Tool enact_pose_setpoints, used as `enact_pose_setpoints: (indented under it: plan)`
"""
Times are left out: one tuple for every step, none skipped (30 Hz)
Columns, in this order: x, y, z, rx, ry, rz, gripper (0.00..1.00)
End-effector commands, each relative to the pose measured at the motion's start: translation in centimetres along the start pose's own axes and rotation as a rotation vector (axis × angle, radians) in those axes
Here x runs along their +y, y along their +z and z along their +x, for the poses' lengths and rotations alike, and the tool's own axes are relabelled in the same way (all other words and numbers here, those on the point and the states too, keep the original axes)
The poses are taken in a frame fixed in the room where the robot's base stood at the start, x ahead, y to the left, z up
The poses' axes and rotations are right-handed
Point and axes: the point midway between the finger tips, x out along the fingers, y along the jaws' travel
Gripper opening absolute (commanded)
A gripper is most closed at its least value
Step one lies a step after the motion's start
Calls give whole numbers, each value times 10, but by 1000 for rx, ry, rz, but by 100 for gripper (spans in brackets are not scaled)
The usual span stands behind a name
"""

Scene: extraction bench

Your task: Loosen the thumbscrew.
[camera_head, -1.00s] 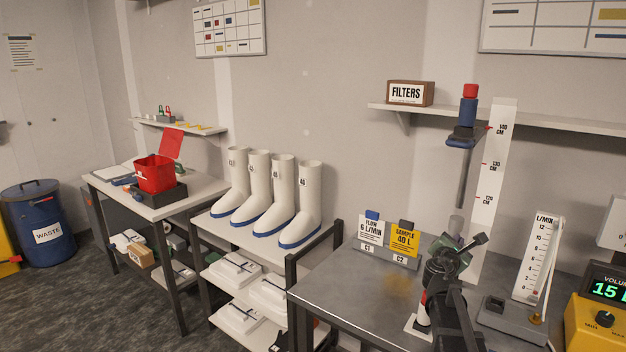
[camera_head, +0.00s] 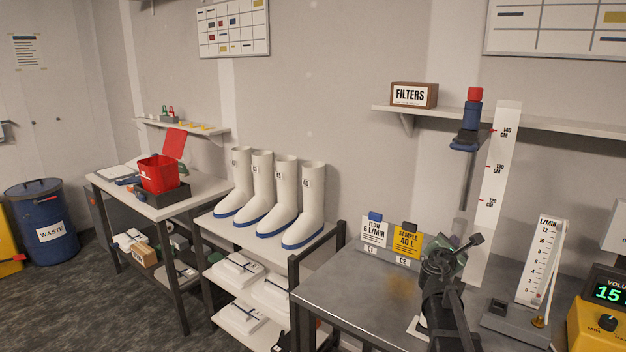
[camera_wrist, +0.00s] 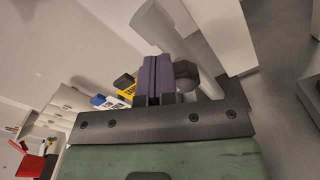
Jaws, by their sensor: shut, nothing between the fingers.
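My gripper (camera_wrist: 154,74) is shut, its two purple finger pads together with nothing between them. A dark grey faceted knob (camera_wrist: 187,74), which looks like the thumbscrew, shows just right of the pads in the wrist view. It lies in front of a pale cylinder. I cannot tell whether the pads touch the knob. In the head view my gripper (camera_head: 470,245) is beside the tall white scale post (camera_head: 491,180); the thumbscrew cannot be made out clearly there.
The yellow sample card (camera_head: 408,240) and white flow card (camera_head: 373,231) stand in a holder left of my gripper. The flow gauge (camera_head: 540,262) and yellow volume meter (camera_head: 597,325) stand to the right. A blue device with a red cap (camera_head: 473,113) is above. The bench's left front (camera_head: 345,290) is clear.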

Motion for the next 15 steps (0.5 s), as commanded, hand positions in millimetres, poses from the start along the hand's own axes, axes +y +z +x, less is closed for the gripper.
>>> enact_pose_setpoints:
  plan:
    - [-1,0,-2,0,-1,0,0]
    - [-1,0,-4,-1,-1,0,0]
    - [-1,1,-8,-1,-2,-1,0]
    - [-2,1,-12,-2,-2,-1,0]
    - [-2,1,-17,-2,-3,-1,0]
    - [-2,1,-24,-2,-3,-1,0]
    - [-2,1,-28,-2,-3,-1,0]
    - [-2,2,-33,-3,-3,-2,0]
    - [-2,2,-39,-3,-4,-2,0]
    - [-2,2,-44,-3,-4,-2,0]
    - [-2,2,-48,-4,-4,-2,0]
    - [-2,2,-53,-4,-5,-3,0]
    - [-2,2,-56,-4,-5,-3,0]
    - [-2,2,-58,-4,-5,-3,0]
    - [-2,2,-59,-5,-6,-3,0]
